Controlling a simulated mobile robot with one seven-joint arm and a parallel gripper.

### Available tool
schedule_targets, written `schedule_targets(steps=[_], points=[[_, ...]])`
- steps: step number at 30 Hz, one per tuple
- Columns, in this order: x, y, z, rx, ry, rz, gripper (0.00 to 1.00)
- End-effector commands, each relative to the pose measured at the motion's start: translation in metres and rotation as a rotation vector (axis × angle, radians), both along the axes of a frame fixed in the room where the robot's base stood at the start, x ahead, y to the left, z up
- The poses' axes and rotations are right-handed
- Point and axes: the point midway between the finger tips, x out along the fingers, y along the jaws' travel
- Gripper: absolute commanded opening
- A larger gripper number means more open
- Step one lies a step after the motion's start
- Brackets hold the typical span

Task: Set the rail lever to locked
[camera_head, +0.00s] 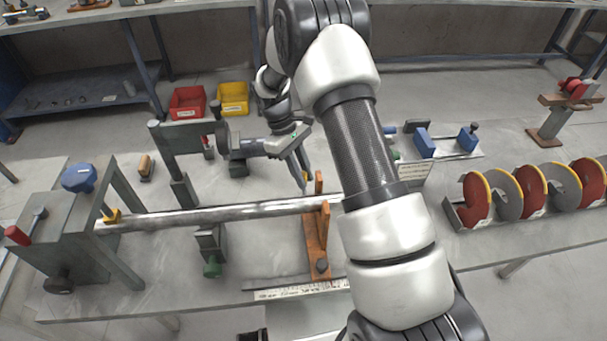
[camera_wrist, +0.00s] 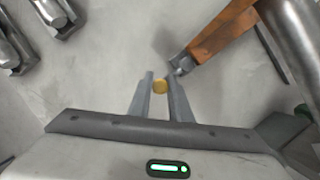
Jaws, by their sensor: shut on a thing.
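My gripper (camera_head: 303,184) reaches down behind the orange support (camera_head: 316,238) that stands under the long metal bar. The knob sits close to a grey metal piece (camera_wrist: 180,65) at the end of the orange support, which also shows in the wrist view (camera_wrist: 222,30). I take the knob for the end of the rail lever; its shaft is not clear. The knob cannot be made out in the head view.
The long metal bar (camera_head: 240,212) runs left to a grey stand with a blue knob (camera_head: 79,177). A grey upright fixture (camera_head: 183,140) stands behind the bar. Red (camera_head: 187,103) and yellow (camera_head: 233,98) bins stand behind.

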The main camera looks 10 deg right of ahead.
Motion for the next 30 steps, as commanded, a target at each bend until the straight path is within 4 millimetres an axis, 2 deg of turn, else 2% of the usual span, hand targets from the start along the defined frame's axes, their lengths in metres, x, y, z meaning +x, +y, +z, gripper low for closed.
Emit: schedule_targets(steps=[5, 6, 9, 20, 26, 30], points=[[0.001, 0.002, 0.001, 0.003, -0.003, 0.002, 0.0], [0.001, 0.002, 0.001, 0.003, -0.003, 0.002, 0.23], [0.001, 0.002, 0.001, 0.003, -0.003, 0.002, 0.37], [0.002, 0.002, 0.005, 0.001, -0.003, 0.0, 0.37], [0.012, 0.01, 0.035, 0.002, -0.006, 0.001, 0.37], [0.022, 0.019, 0.067, 0.003, -0.006, 0.001, 0.37]])
